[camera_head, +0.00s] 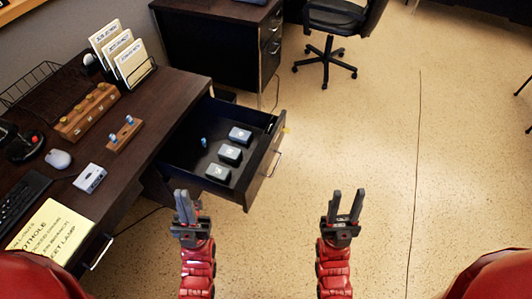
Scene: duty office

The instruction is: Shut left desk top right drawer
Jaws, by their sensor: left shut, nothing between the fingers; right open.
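The left desk (165,98) is dark brown and stands on the left. Its top right drawer (262,165) is pulled well out over the floor, with a metal handle on its front. Several small dark boxes with pale tops and a small blue item lie inside the drawer. My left gripper (183,205) is shut and empty, just in front of the drawer's near side and left of its front. My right gripper (347,205) is open and empty over bare floor, to the right of the drawer front. I cannot tell whether the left gripper touches the drawer.
On the desk are a file rack (125,55), a wooden block with knobs (88,112), a mouse (58,158), a keyboard (20,200) and a yellow paper (52,231). A second desk (215,50) and an office chair (335,40) stand behind. The floor to the right is clear.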

